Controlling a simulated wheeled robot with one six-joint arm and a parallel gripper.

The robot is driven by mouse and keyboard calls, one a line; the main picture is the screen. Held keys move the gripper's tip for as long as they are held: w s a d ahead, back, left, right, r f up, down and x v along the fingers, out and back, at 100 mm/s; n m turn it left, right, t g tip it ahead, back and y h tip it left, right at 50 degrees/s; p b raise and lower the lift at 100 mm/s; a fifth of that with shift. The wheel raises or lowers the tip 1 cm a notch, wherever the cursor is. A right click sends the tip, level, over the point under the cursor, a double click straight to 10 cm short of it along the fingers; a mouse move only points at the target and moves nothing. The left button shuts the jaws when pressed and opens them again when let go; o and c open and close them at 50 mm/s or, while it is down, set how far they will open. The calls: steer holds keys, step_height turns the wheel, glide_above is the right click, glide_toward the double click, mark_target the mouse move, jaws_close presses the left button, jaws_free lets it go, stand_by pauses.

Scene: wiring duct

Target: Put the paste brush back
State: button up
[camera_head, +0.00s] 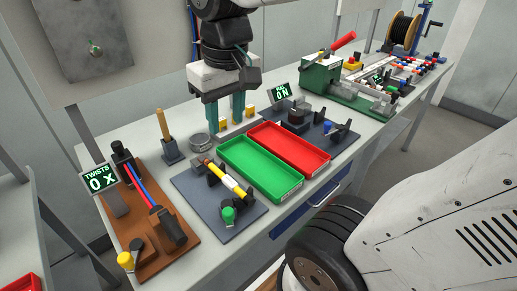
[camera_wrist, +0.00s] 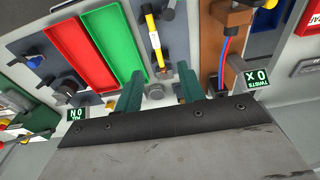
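The paste brush, seen as a wooden handle (camera_head: 161,123), stands upright in a small dark holder (camera_head: 171,152) on the bench. Its lower end is hidden in the holder. A round grey tin (camera_head: 202,142) sits just right of the holder; it also shows between my fingers in the wrist view (camera_wrist: 155,91). My gripper (camera_head: 225,118) points down to the right of the brush, beyond the tin. Its two green fingers are apart in both views, and I see nothing held between them. In the wrist view my gripper (camera_wrist: 158,88) faces the bench top, and the brush is not clearly seen.
A green tray (camera_head: 262,168) and a red tray (camera_head: 290,147) lie right of the tin. A grey board (camera_head: 205,205) with a yellow-and-white cable is in front. A brown board (camera_head: 150,262) with a "TWISTS 0 X" sign (camera_head: 100,179) is at left. A green machine (camera_head: 322,77) stands farther right.

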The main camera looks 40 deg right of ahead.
steer(key=s+f, duration=0.3)
steer(key=s, duration=0.5)
steer(key=shift+s+d+f, duration=0.2)
steer(key=shift+s+f, duration=0.1)
steer(key=shift+f, duration=0.1)
stand_by(0.4)
